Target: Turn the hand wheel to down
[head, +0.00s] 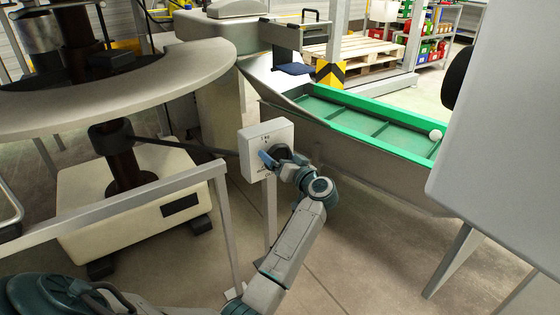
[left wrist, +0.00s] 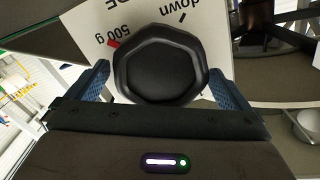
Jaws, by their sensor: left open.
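The hand wheel (left wrist: 160,62) is a black, rounded knob on a white panel box (head: 262,137) that stands on a post. In the left wrist view the panel shows upside-down lettering: "500 g" by a red mark and "down" by a black mark. No pointer on the wheel can be made out. My left gripper (head: 276,160) is at the front of the box, open, with one blue finger on each side of the wheel. I cannot tell whether the fingers touch it. In the head view the gripper partly hides the wheel. My right gripper is not in view.
A round table-like disc (head: 190,66) on a column stands to the left, with a grey rail (head: 110,207) below. A green-edged conveyor trough (head: 375,122) lies behind and right of the box. A large grey panel (head: 500,130) fills the right side.

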